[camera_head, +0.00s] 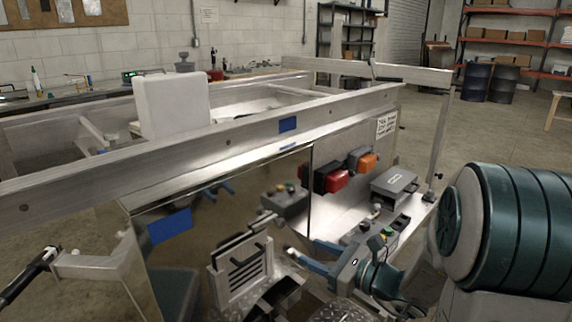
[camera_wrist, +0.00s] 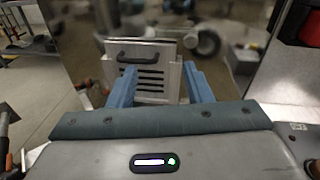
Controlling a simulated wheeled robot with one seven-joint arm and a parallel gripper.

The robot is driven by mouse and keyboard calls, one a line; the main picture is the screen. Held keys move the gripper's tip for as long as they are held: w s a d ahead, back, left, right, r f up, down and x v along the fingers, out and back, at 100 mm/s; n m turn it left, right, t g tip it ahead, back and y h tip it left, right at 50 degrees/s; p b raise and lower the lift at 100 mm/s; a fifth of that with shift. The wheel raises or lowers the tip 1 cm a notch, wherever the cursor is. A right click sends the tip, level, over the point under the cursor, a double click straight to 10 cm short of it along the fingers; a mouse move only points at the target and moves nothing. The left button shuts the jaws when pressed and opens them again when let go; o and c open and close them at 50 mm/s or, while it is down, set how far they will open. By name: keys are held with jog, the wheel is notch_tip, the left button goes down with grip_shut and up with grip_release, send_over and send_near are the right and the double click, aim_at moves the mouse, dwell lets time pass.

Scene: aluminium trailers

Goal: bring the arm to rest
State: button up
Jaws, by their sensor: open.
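My gripper (camera_head: 304,248) is at the lower middle of the head view, with its blue fingers pointing left. In the wrist view my gripper (camera_wrist: 160,72) has its two blue fingers spread wide, and nothing is held between them. A metal box with a slotted front and a dark handle (camera_head: 240,272) stands to the left of the fingers in the head view. The slotted box (camera_wrist: 146,68) shows beyond and between the fingers in the wrist view and looks apart from them. The large teal and grey part at the right of the head view appears to be my own arm.
A long aluminium rail (camera_head: 225,130) crosses above a shiny trailer panel (camera_head: 225,205). Red lamp (camera_head: 331,177) and orange lamp (camera_head: 368,162) hang on the panel's right. A grey box (camera_head: 394,185) and a control box with buttons (camera_head: 380,235) lie near the gripper. Open floor lies behind.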

jog(key=s+a+r+n+g+h+p, duration=0.25)
jog(key=s+n+g+p, duration=0.2)
jog(key=s+n, duration=0.3)
jog(key=s+a+r+n+g+h+p, duration=0.1)
jog(key=s+a+r+n+g+p, duration=0.2)
jog(key=s+n+g, duration=0.4)
jog(key=s+d+r+n+t+h+p, duration=0.3)
jog(key=s+d+r+n+h+p, duration=0.1)
jog(key=d+r+n+h+p, duration=0.3)
jog(key=shift+s+d+r+n+h, duration=0.3)
jog(key=shift+d+r+n+h, duration=0.3)
jog(key=shift+d+n+h, duration=1)
jog(key=shift+d+y, duration=0.25)
jog(key=shift+d, duration=0.05)
